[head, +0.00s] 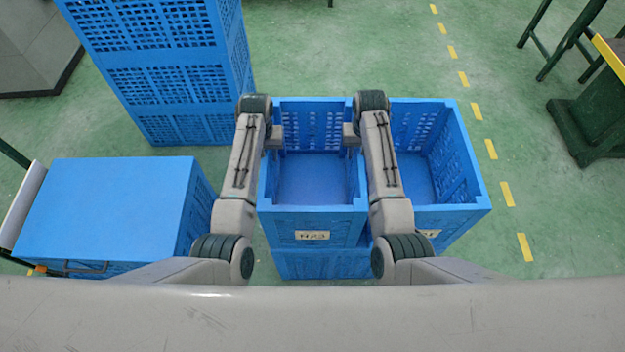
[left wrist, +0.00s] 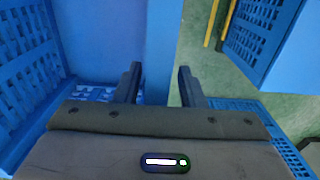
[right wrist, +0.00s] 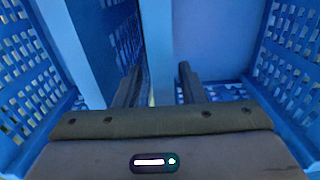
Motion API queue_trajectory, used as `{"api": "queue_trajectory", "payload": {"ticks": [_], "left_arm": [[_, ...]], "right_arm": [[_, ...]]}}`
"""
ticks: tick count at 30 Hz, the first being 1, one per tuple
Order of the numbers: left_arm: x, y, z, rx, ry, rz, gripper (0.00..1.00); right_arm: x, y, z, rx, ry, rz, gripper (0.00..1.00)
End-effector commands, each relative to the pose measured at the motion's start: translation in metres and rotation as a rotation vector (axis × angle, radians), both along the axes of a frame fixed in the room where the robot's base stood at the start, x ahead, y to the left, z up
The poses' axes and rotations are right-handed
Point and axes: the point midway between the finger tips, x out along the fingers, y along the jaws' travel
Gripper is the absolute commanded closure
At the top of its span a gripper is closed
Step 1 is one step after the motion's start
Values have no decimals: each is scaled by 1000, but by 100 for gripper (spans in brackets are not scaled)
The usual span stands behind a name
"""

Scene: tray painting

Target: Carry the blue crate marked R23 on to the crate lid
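The blue crate marked R23 (head: 313,223) is open-topped and empty, with a pale label on its front wall. It stands upright on another blue crate, close beside a similar open crate. My left gripper (head: 273,138) is at its left wall and my right gripper (head: 351,136) at its right wall. In the left wrist view the fingers (left wrist: 160,84) straddle the left rim. In the right wrist view the fingers (right wrist: 164,80) straddle the right rim. Both look open, with small gaps to the rim. The crate lid (head: 110,205) is a flat, bare blue top at the left.
The neighbouring open crate (head: 460,215) stands at the right, its label partly hidden by my right arm. A lower blue crate (head: 320,264) supports R23. A tall crate stack (head: 165,75) stands back left. Green floor lies between R23 and the lid.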

Motion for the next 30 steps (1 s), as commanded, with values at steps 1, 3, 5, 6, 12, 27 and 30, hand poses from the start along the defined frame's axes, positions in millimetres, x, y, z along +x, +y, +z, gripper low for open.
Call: {"api": "queue_trajectory", "payload": {"ticks": [1,3,5,6,12,27,30], "left_arm": [[0,0,-1,0,0,0,64],[0,0,-2,0,-1,0,64],[0,0,-2,0,-1,0,64],[0,0,-2,0,-1,0,64],[0,0,-1,0,0,0,85],[0,0,-1,0,0,0,100],[0,0,-1,0,0,0,100]], "right_arm": [[0,0,-1,0,0,0,64],[0,0,-2,0,0,0,64],[0,0,-2,0,0,0,64],[0,0,-2,0,0,0,64],[0,0,-1,0,0,0,85],[0,0,-1,0,0,0,100],[0,0,-1,0,0,0,100]]}}
